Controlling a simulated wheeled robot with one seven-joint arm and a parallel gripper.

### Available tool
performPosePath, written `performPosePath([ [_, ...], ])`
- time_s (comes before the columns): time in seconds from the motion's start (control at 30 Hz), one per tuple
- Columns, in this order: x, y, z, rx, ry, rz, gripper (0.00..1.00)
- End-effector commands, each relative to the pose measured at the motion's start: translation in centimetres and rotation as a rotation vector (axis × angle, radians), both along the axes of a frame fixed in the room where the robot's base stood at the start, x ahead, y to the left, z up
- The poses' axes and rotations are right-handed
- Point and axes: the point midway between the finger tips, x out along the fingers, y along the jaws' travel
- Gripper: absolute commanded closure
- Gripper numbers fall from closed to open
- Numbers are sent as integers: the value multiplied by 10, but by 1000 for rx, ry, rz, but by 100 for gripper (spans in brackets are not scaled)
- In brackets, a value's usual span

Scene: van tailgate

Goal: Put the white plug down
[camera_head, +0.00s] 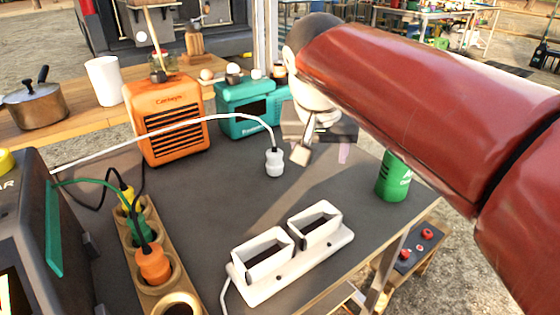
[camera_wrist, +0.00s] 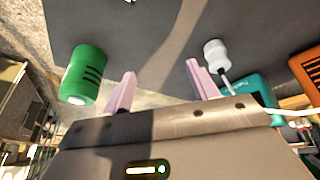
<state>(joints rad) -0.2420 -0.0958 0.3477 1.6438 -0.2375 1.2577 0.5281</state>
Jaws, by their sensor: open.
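The white plug (camera_head: 274,163) is upright on the dark table top, with its white cable (camera_head: 205,118) arching up from it and away to the left. It also shows in the wrist view (camera_wrist: 214,53), just outside the right-hand finger. My gripper (camera_head: 323,154) is to the right of the plug, apart from it. Its two pale pink fingers are spread, with nothing between them in the wrist view (camera_wrist: 161,74). Part of my gripper is hidden behind my red arm in the head view.
A green can (camera_head: 393,177) stands right of my gripper. A white two-slot holder (camera_head: 290,252) lies in front. A wooden rack (camera_head: 178,280) with coloured plugs is at left. Orange (camera_head: 172,120) and teal (camera_head: 245,105) boxes stand behind. The middle of the table is clear.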

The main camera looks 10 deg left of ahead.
Motion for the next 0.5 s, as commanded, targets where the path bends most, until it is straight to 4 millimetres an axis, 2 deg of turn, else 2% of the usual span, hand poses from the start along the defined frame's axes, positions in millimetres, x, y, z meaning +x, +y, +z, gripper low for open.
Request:
performPosePath([
  [0.03, 10, 27, 1, 12, 9, 12, 41],
  [0.1, 18, 53, 6, 31, 16, 9, 41],
  [0.2, 25, 78, 10, 53, 27, 1, 41],
  [0.37, 29, 93, 10, 69, 33, -8, 41],
  [0.5, 35, 93, -4, 69, 34, -11, 41],
])
